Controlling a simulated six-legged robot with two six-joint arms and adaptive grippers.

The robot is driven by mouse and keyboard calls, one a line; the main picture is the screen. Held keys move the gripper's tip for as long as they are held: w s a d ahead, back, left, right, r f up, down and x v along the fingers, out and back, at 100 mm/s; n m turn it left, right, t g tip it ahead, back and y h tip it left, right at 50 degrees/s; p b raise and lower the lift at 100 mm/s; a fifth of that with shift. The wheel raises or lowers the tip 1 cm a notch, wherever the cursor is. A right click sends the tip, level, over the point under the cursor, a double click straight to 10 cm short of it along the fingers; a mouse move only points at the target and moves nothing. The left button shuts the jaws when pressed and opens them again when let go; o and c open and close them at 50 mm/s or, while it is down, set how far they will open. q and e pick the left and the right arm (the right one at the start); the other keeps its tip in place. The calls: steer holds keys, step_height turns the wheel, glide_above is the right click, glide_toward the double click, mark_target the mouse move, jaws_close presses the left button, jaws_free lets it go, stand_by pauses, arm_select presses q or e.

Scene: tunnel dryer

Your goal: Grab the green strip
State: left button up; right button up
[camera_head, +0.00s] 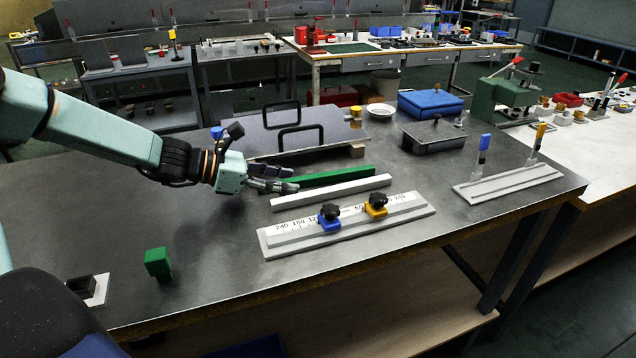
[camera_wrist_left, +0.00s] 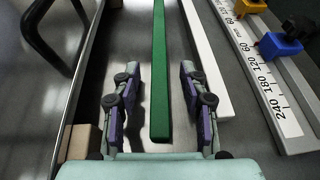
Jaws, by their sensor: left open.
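The green strip (camera_head: 335,178) is a long thin bar lying on the grey metal table, in front of the board with black handles. My left gripper (camera_head: 280,179) is open at the strip's left end in the head view. In the left wrist view the strip (camera_wrist_left: 160,65) runs lengthwise between the two spread fingers of my left gripper (camera_wrist_left: 158,108). Gaps show on both sides, so neither finger appears to touch it. My right gripper is not seen.
A white strip (camera_head: 345,190) lies parallel, close to the green one. A scale rail (camera_head: 410,210) with blue and yellow sliders lies nearer. A handled metal board (camera_head: 260,135) stands behind. A green block (camera_head: 158,263) sits at front left. The table's front middle is clear.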

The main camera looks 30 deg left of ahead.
arm_select(q)
steer(key=shift+a, duration=0.1)
steer(key=shift+c, duration=0.3)
steer(key=shift+r, duration=0.1)
steer(key=c, duration=0.4)
jaws_close()
step_height(320, 180, up, 10)
steer(key=p, duration=0.7)
